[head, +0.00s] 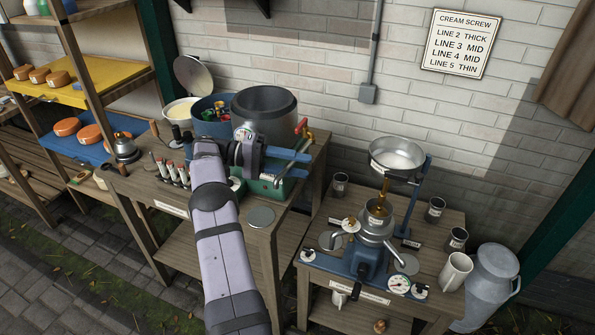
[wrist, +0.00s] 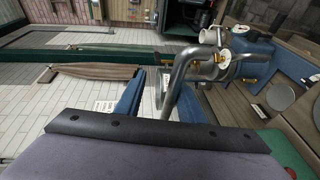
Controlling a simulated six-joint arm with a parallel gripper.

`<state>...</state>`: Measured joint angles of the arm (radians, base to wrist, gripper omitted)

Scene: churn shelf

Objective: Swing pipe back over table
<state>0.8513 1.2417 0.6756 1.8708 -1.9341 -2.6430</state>
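My gripper (head: 288,162) is above the left wooden table (head: 262,248), with its two blue fingers pointing right and spread apart. The fingers also show in the wrist view (wrist: 160,98). A bent grey metal pipe (wrist: 183,72) shows there between the fingers, nearer the right one; I cannot tell whether it touches them. Its upper end runs toward metal fittings and a white round dial or cap (wrist: 222,57). In the head view the pipe is not clearly made out. A green-based device (head: 268,189) sits under the fingers, partly hidden by my arm.
A large grey pot (head: 264,108) stands close behind my gripper, beside a blue tub (head: 212,106). A red-handled fitting (head: 301,126) is near the fingertips. The right table (head: 320,277) carries a blue-based cream separator (head: 370,257), a raised bowl (head: 397,157) and several cups.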

